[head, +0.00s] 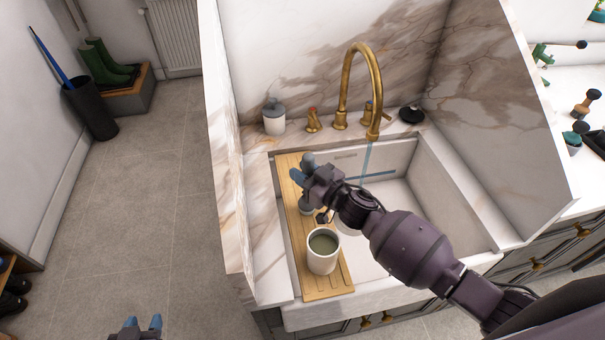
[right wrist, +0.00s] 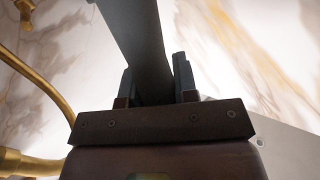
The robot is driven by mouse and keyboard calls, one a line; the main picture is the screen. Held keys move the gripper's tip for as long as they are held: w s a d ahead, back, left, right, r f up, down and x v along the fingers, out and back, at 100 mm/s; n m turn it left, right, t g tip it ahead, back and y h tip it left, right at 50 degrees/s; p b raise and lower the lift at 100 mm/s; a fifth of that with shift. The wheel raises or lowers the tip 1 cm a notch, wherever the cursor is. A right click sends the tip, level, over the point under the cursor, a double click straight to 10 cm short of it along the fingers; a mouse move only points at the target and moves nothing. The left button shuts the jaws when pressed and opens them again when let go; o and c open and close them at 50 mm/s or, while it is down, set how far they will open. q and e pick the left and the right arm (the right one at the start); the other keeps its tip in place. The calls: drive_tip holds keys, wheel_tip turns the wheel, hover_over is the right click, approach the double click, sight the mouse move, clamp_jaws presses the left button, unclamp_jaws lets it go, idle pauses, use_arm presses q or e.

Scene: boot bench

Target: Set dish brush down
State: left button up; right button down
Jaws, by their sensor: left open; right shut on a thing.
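My right gripper (head: 303,169) is over the wooden board (head: 318,287) that lies across the left side of the sink. It is shut on a dark grey, flat handle, taken as the dish brush (right wrist: 139,40), which stands between the two fingers in the right wrist view (right wrist: 158,85). In the head view the brush is mostly hidden by the gripper, and I cannot tell whether it touches the board. My left gripper (head: 143,327) is open and empty at the bottom left edge, over the floor.
A white mug (head: 322,262) with greenish liquid stands on the board's near part. Water runs from the brass faucet (head: 374,90) into the white sink (head: 455,195). A lidded jar (head: 273,122) stands behind the board. Marble walls (head: 490,90) flank the sink.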

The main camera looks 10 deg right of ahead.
drive_tip(key=shift+f, duration=0.2)
drive_tip(key=shift+f, duration=0.1)
drive_tip(key=c, duration=0.9)
unclamp_jaws()
drive_tip(key=shift+s+r, duration=0.1)
drive_tip(key=shift+r, duration=0.1)
drive_tip(key=v, duration=1.2)
